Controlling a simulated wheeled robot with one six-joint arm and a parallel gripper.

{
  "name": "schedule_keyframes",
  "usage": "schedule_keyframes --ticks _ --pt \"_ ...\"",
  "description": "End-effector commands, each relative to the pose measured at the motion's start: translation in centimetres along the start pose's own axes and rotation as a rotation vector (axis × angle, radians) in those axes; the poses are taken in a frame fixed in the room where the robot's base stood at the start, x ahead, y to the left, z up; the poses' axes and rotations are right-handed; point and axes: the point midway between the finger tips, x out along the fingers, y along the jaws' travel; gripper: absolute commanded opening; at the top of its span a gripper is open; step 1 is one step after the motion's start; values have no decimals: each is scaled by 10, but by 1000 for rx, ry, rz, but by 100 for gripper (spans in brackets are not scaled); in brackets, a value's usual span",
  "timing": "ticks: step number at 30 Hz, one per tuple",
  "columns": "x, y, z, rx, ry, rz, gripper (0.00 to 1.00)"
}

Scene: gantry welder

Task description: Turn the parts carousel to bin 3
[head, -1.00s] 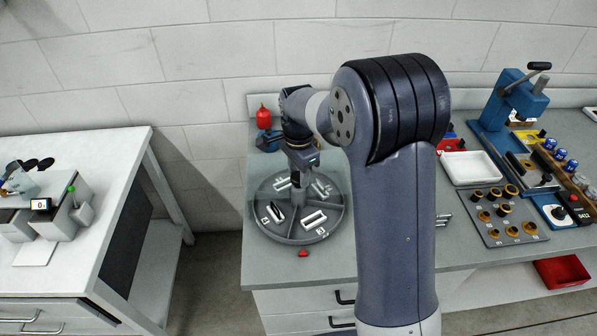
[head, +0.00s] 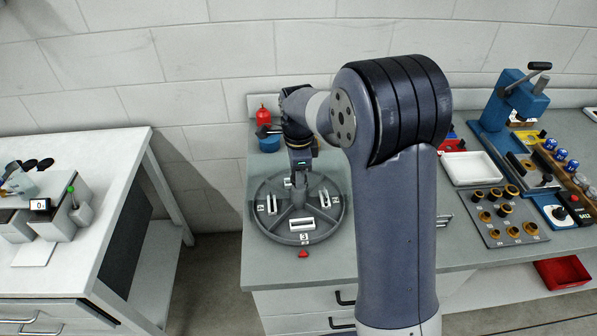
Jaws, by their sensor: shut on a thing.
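The parts carousel (head: 268,230) is a round grey tray split into compartments by spokes, lying on the grey bench. Compartments hold light metal parts, and white number labels sit near the rim. The label 3 (head: 304,237) is at the front rim, directly behind a small red pointer (head: 303,253) on the bench. My gripper (head: 300,181) points down at the carousel's centre and is shut on what appears to be its central knob. The knob is mostly hidden by the fingers.
A red bottle (head: 263,115) and a blue container (head: 269,142) stand behind the carousel. To the right are a white tray (head: 469,168), a grey plate (head: 500,217) with brass-coloured rings and a blue press (head: 510,105). A separate table (head: 105,170) stands left across a gap.

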Motion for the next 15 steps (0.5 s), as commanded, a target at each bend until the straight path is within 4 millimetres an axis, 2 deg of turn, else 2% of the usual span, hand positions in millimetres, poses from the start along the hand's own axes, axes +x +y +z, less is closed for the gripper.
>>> schedule_keyframes --ticks 15 --pt "-1 -1 0 53 0 -4 0"
